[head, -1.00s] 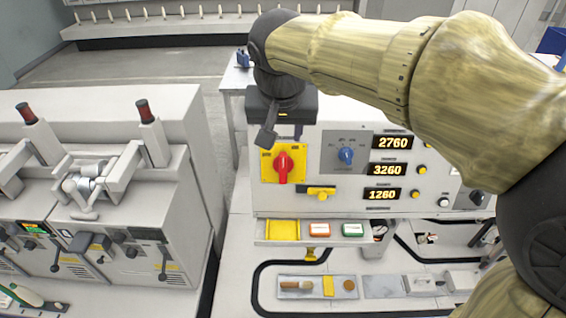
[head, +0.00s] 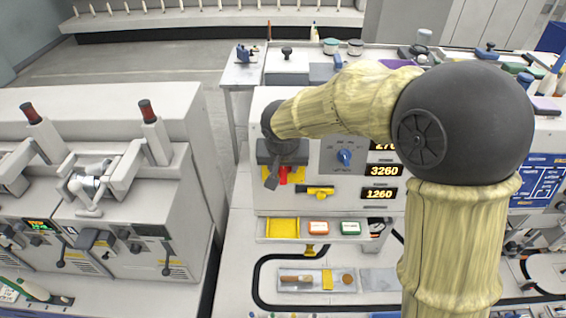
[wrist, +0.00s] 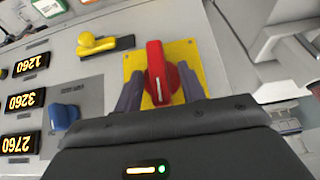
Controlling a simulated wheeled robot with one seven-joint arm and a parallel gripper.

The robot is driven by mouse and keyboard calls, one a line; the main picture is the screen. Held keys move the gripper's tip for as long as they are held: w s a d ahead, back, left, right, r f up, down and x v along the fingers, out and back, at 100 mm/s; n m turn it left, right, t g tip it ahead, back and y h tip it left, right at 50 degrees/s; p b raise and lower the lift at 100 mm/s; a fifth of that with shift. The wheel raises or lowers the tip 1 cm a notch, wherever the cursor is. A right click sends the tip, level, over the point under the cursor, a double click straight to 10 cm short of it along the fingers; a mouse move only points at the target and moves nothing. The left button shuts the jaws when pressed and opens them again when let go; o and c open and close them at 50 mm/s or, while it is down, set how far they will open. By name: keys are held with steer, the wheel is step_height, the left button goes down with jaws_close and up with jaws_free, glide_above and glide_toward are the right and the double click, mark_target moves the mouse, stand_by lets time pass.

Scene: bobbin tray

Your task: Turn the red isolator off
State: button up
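The red isolator (wrist: 155,70) is a red rotary handle with a white line, on a yellow plate (wrist: 195,58). In the wrist view its handle runs nearly upright in the picture. My gripper (wrist: 159,74) is open, one dark finger on each side of the handle. A narrow gap shows on the left; on the right I cannot tell whether the finger touches. In the head view my gripper (head: 285,176) covers most of the isolator, and only a bit of red (head: 283,175) and the plate's lower part show.
A blue knob (head: 344,157) and lit number displays (head: 384,170) sit to the right on the panel. A yellow-handled latch (head: 318,191) is just below. A shelf with a yellow bin (head: 282,228) and red and green boxes is under the panel. A grey machine (head: 90,190) stands left.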

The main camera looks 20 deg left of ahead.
jaws_close()
steer(key=shift+a+f+b, duration=0.1)
steer(key=shift+b, duration=0.4)
steer(key=h+b, duration=0.1)
steer(key=n+t+h+b, duration=0.1)
steer(key=b, duration=0.1)
steer(key=shift+a+f+n+h+b, duration=0.15)
steer(key=shift+a+n+h+b, duration=0.15)
steer(key=shift+h, duration=0.1)
steer(key=shift+s+a+f+n+t+h+b, duration=0.1)
steer(key=shift+f+n+t+h+b, duration=0.05)
steer(key=shift+n+t+h+b, duration=1.25)
steer(key=shift+s+a+f+n+t+h+b, duration=0.2)
steer(key=shift+n+t+h+b, duration=0.95)
steer(key=shift+h+b, duration=0.4)
steer(key=shift+s+a+f+n+t+h+b, duration=0.1)
steer(key=shift+f+n+t+h+b, duration=0.05)
steer(key=shift+n+t+h+b, duration=1.15)
steer(key=shift+w+d, duration=0.1)
